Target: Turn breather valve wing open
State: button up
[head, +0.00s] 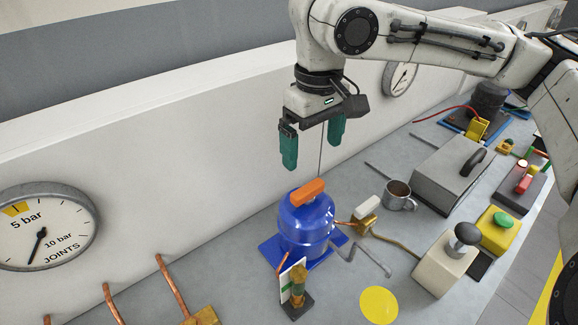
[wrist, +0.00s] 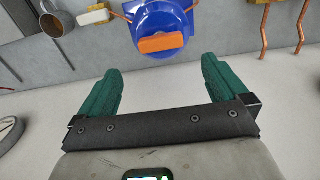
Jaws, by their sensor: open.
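An orange wing (head: 306,192), which looks like the breather valve wing, sits on top of a blue rounded vessel (head: 305,232) on the bench. In the wrist view the wing (wrist: 161,43) lies nearly level across the picture, beyond my fingertips, with the blue vessel (wrist: 155,16) around it. My gripper (head: 314,155) hangs above the vessel with its green fingers pointing down. It is open and empty, apart from the wing. In the wrist view my gripper (wrist: 161,72) shows its two fingers spread wide, with the wing between their lines.
A brass fitting with a white-and-green plate (head: 296,284) stands just in front of the vessel. A grey bent rod (head: 362,256) and a metal mug (head: 399,196) are to its right. The white wall (head: 130,140) with a pressure gauge (head: 45,226) runs behind.

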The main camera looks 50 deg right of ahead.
aim_at(308, 187)
jog(key=f, duration=1)
jog(key=shift+w+d+f, duration=0.1)
jog(key=shift+w+f, duration=0.15)
jog(key=shift+f, duration=0.1)
jog(key=c, duration=0.8)
